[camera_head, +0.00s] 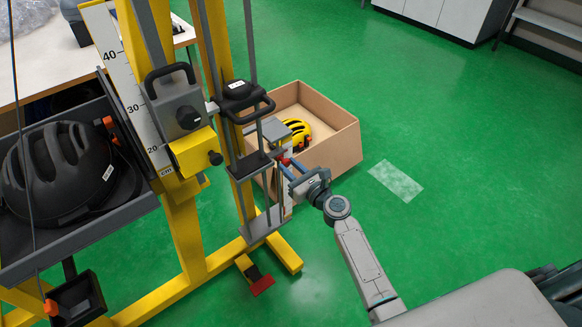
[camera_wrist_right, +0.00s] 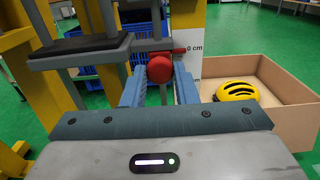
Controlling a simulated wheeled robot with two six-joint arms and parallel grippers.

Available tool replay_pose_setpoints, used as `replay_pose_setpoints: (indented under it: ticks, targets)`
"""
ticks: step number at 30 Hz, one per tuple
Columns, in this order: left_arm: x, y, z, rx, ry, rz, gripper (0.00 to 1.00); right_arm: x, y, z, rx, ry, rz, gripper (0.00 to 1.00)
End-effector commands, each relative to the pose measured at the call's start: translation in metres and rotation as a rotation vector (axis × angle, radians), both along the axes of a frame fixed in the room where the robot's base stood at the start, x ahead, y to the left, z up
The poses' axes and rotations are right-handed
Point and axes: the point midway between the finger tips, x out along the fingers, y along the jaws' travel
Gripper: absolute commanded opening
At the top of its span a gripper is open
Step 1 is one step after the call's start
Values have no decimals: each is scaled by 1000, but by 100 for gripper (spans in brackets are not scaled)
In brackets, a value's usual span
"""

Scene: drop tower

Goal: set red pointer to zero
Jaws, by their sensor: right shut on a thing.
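The red pointer (camera_wrist_right: 180,50) is a small red piece beside a white scale strip (camera_wrist_right: 188,66) in the right wrist view, level with or close to its "0 cm" mark. A round red knob (camera_wrist_right: 160,67) sits just left of it. My right gripper (camera_wrist_right: 160,78) has its blue fingers on either side of this knob and is shut on it. In the head view my right gripper (camera_head: 287,168) reaches the tower's right side, and the small red knob (camera_head: 284,161) shows at its fingertips. The exact pointer reading is too small to tell. My left gripper is out of view.
The yellow drop tower (camera_head: 186,235) has a large tilted scale (camera_head: 118,62) and a grey carriage (camera_head: 180,110). A cardboard box (camera_head: 337,150) with a yellow helmet (camera_head: 297,130) stands behind my right gripper. A black helmet (camera_head: 60,172) lies in a grey tray at left. Green floor is clear at right.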

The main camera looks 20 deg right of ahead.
Motion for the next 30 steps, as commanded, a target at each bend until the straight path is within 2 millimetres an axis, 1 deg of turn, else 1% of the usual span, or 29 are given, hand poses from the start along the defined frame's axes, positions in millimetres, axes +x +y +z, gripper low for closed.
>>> replay_pose_setpoints:
  ticks: [1,10,11,12,13,14,20,23,26,30]
  targets:
    - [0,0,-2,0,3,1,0,1,0,4,0,-4,0,0]
    - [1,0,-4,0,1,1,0,1,0,6,1,-8,-1,0]
    - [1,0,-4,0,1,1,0,1,0,6,1,-8,-1,32]
    - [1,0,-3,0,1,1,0,1,0,6,1,-8,-1,40]
    - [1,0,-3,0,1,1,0,1,0,5,1,-7,-1,46]
    - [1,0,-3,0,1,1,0,1,0,5,1,-7,0,49]
    - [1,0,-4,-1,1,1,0,0,0,3,0,-3,1,49]
    - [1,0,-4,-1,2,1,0,-6,-2,2,-1,-3,1,49]
    - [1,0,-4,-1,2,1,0,-19,-7,2,-2,-2,0,49]
    - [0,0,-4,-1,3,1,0,-46,-18,2,-3,-3,-1,49]
